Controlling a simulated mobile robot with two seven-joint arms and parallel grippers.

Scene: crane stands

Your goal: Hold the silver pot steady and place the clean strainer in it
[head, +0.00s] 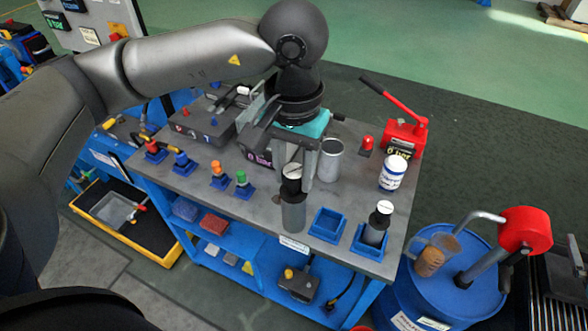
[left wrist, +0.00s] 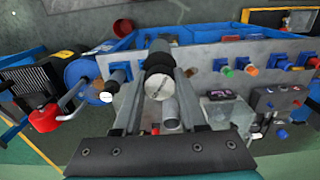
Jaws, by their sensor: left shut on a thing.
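My left gripper (head: 295,178) is shut on a strainer (head: 293,214) with a black top, pale cap and grey body. It holds the strainer roughly upright near the table's front edge. In the left wrist view the cap of this strainer (left wrist: 158,87) sits between the two fingers (left wrist: 158,98). The silver pot (head: 331,160), an open metal cylinder, stands on the table just behind and right of the gripper; it also shows in the left wrist view (left wrist: 170,112). A similar strainer (head: 377,223) stands in a blue holder. Whether the held one is clean, I cannot tell. My right gripper is out of view.
An empty blue holder (head: 328,225) sits beside the occupied one. A white jar (head: 393,173) and a red lever device (head: 405,132) stand at the right. Several coloured knobs on blue bases (head: 219,175) line the left. A blue drum (head: 455,285) with a red-headed pump stands right of the table.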

